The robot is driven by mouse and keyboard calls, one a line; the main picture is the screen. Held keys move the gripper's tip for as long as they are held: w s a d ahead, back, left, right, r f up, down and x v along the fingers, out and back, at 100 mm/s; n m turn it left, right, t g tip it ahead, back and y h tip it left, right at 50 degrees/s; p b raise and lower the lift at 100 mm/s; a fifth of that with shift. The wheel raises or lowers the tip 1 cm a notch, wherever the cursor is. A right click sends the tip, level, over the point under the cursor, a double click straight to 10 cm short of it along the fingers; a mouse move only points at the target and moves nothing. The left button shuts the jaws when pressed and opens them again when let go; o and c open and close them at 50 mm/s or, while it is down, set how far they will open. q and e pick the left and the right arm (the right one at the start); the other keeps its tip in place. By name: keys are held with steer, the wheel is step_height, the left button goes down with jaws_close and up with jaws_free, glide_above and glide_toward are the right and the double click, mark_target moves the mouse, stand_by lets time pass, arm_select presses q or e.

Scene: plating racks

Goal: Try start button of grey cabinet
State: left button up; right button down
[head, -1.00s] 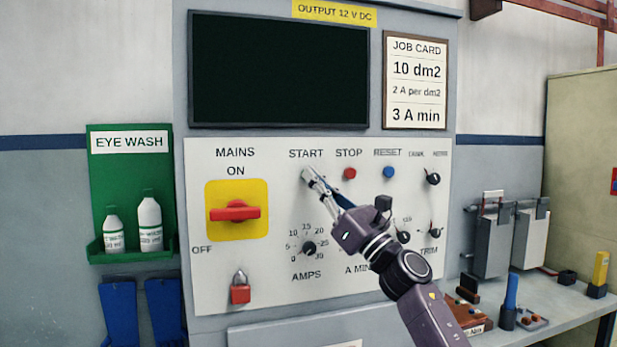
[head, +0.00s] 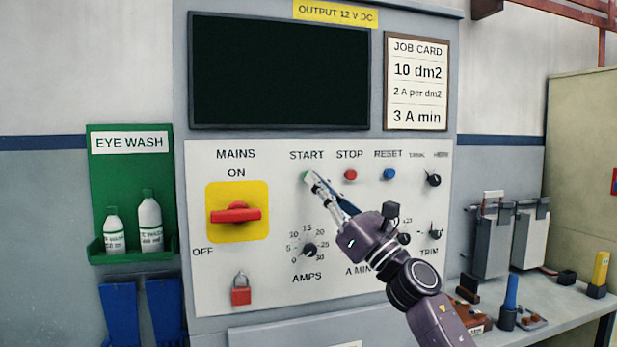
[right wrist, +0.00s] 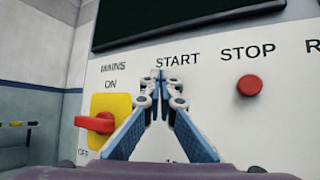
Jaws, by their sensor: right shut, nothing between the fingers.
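The grey cabinet (head: 464,60) has a white panel with a START label. A sliver of the green start button (head: 305,176) shows under that label, beside my right fingertips. My right gripper (head: 314,180) is shut and empty, its tips at the button; I cannot tell if they touch it. In the right wrist view the shut fingers (right wrist: 159,78) point just below START and hide the button. The cabinet's screen (head: 278,70) is dark. My left gripper is not in view.
The red stop button (head: 350,175) and blue reset button (head: 389,174) sit to the right. The red mains switch (head: 236,213) is horizontal on its yellow plate. A red padlock (head: 241,290) hangs below it. A bench (head: 570,310) stands at the right.

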steer(key=s, duration=0.1)
steer(key=s+d+p, duration=0.1)
steer(key=s, duration=0.1)
steer(key=s+p, duration=0.1)
steer(key=shift+s+d, duration=0.2)
steer(key=shift+d, duration=0.05)
stand_by(0.4)
